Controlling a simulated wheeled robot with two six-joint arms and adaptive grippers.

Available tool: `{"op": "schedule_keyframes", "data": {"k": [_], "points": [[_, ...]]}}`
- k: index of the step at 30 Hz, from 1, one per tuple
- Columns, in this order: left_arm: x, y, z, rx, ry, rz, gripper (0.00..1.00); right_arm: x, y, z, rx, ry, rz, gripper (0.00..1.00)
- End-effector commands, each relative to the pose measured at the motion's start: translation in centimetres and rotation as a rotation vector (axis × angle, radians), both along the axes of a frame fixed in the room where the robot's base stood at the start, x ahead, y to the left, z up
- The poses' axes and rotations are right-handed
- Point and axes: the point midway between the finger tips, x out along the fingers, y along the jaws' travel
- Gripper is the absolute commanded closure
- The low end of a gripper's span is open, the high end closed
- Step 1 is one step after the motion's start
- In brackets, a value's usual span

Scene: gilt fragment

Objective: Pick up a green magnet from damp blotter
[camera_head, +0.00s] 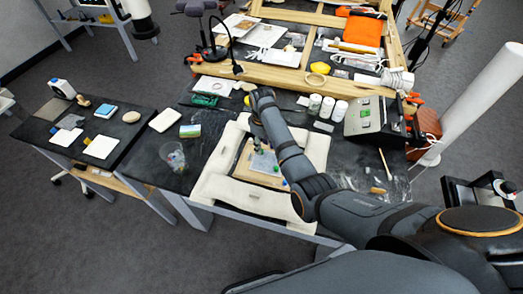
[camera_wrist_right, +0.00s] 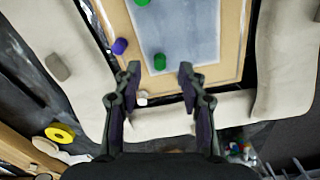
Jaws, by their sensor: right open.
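In the right wrist view, a green magnet (camera_wrist_right: 160,62) sits on the pale blue-grey blotter (camera_wrist_right: 195,35), near its lower left edge. A second green magnet (camera_wrist_right: 142,2) is cut off at the top of that view. My right gripper (camera_wrist_right: 160,76) is open and empty, its two fingertips on either side of the nearer green magnet in the picture. I cannot tell its height above the blotter. In the head view my right arm reaches over the board and partly hides the blotter (camera_head: 264,164). My left gripper is not in view.
A purple magnet (camera_wrist_right: 120,46) is left of the blotter on the tan board (camera_wrist_right: 236,40). A small white piece (camera_wrist_right: 142,98) is near my left fingertip. Pale padded bolsters (camera_wrist_right: 285,60) surround the board.

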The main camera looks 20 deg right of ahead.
Motion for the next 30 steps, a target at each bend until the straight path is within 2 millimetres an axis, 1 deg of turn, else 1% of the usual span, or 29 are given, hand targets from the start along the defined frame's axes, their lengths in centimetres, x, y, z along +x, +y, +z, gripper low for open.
{"op": "schedule_keyframes", "data": {"k": [1,3,6,9,12,13,14,21,30], "points": [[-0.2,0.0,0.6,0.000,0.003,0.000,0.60,0.1,0.2,-0.4,0.000,0.003,0.000,0.59],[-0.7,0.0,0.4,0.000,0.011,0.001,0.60,0.1,0.1,-1.6,-0.001,0.001,-0.001,0.59],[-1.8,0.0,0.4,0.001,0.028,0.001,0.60,0.1,0.1,-2.5,0.000,-0.001,-0.001,0.59],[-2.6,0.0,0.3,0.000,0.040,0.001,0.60,0.1,0.1,-2.7,0.001,-0.002,-0.001,0.59],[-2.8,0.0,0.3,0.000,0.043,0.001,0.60,0.1,0.1,-2.7,0.001,-0.002,-0.001,0.59],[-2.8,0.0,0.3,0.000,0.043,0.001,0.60,0.1,0.1,-2.7,0.001,-0.002,-0.001,0.60],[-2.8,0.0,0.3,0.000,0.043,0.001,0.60,0.1,0.1,-2.7,0.000,-0.001,-0.001,0.64],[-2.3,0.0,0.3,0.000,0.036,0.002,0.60,0.1,0.1,-2.7,0.000,-0.001,-0.001,0.96],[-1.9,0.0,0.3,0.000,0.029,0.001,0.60,0.1,0.1,-2.6,0.000,-0.001,-0.001,0.97]]}}
